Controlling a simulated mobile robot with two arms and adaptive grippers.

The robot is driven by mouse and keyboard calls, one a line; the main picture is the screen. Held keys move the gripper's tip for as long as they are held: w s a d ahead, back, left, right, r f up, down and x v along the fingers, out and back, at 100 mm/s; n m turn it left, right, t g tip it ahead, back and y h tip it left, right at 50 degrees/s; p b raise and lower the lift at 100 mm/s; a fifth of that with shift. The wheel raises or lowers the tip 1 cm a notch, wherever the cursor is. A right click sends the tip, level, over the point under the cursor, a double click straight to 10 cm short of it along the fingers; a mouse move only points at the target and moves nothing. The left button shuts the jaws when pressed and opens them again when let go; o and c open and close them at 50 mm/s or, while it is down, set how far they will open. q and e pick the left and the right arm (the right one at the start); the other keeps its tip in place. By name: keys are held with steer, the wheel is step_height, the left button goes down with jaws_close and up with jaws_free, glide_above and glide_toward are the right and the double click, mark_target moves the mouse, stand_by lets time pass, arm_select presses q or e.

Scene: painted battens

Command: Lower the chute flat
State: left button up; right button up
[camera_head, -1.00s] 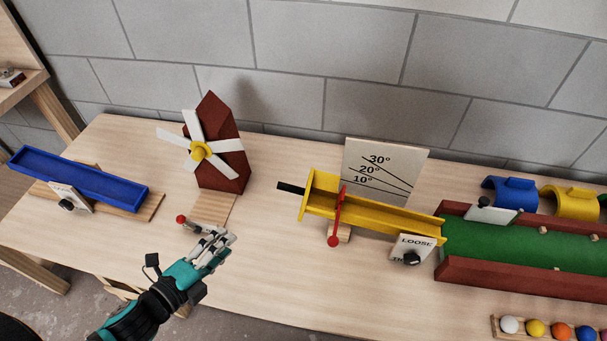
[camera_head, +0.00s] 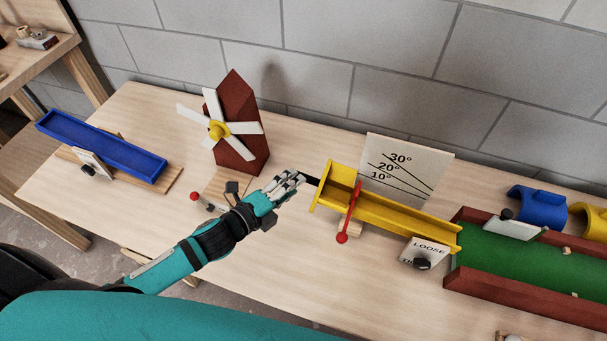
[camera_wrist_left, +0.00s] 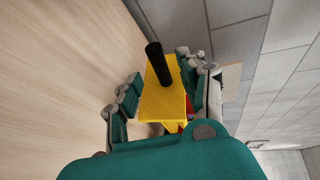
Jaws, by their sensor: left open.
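The yellow chute (camera_head: 390,212) stands tilted, its left end higher than its right end, in front of a board (camera_head: 408,165) marked 10°, 20° and 30°. A black handle (camera_head: 311,180) sticks out of its left end. My left gripper (camera_head: 293,181) is open at this handle, its fingers partly covering it. In the left wrist view the black handle (camera_wrist_left: 158,63) lies between the spread fingers of the left gripper (camera_wrist_left: 160,85), with the yellow end behind it. A red lever (camera_head: 350,213) stands against the chute's near side. My right gripper is not in view.
A knob with a LOOSE sign (camera_head: 425,254) stands near the chute's lower end, beside a green trough (camera_head: 520,260) with red-brown walls. A windmill (camera_head: 238,125) stands close behind my left arm. A blue trough (camera_head: 100,143) lies farther left.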

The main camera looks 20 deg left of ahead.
arm_select(q)
steer(key=x, duration=0.4)
steer(key=shift+w, duration=0.1)
steer(key=shift+w+d+f, duration=0.1)
steer(key=shift+w+d, duration=0.05)
steer(key=shift+w, duration=0.1)
steer(key=shift+w+d, duration=0.1)
jaws_close()
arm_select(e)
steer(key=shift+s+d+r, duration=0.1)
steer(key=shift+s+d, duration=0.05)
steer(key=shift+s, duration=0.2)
arm_select(q)
steer(key=shift+f, duration=0.2)
